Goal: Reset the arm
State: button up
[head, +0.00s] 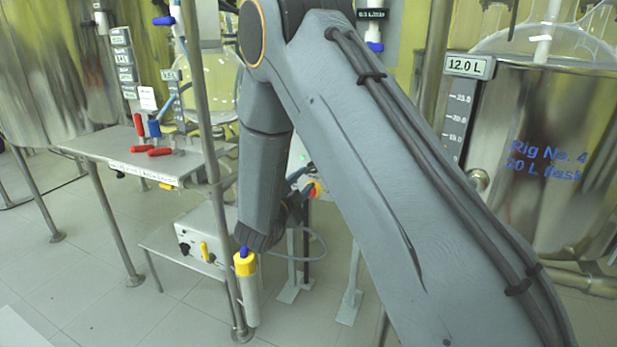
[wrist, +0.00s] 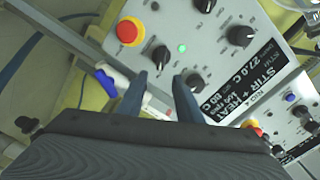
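My arm (head: 350,130) crosses the head view, bent, with its lower link (head: 262,185) pointing down. In the wrist view, the two dark blue fingers of my gripper (wrist: 158,77) stand apart with nothing held between them. They face a grey control panel (wrist: 228,35) marked "STIR + HEAT". The right fingertip is close to a black knob (wrist: 194,82); I cannot tell if they touch. In the head view my gripper is mostly hidden behind the arm.
The panel has a red stop button (wrist: 130,31). A second panel (wrist: 293,106) is at lower right. A steel post (head: 205,150) and a bench (head: 150,155) with red-handled items are left of my arm. A large steel vessel (head: 545,150) is at right. Floor shows at lower left.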

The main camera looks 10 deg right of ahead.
jog(key=shift+s, duration=0.15)
jog(key=shift+a, duration=0.15)
jog(key=s+a+r+n+g+y, duration=0.2)
jog(key=a+n+y, duration=0.5)
jog(key=a+y, duration=0.1)
jog(key=s+a+n+g+y, duration=0.2)
jog(key=s+n+g, duration=0.25)
jog(key=s, duration=0.75)
jog(key=s+a+n+g+y, duration=0.1)
jog(key=s+n+g+y, duration=0.4)
jog(key=s, duration=0.6)
jog(key=s+d+r+n+g+h, duration=0.1)
jog(key=s+d+n+g+h, duration=0.15)
jog(key=s, duration=0.55)
jog(key=s+d+r+n+g+h, duration=0.1)
jog(key=s+d+n+h, duration=0.2)
jog(key=s, duration=0.5)
jog(key=d+r+m+p, duration=0.2)
jog(key=d+r+p, duration=0.5)
jog(key=p, duration=0.8)
jog(key=shift+d+r+m+y+p, duration=0.35)
jog(key=shift+d+m+y, duration=0.1)
jog(key=shift+d, duration=0.55)
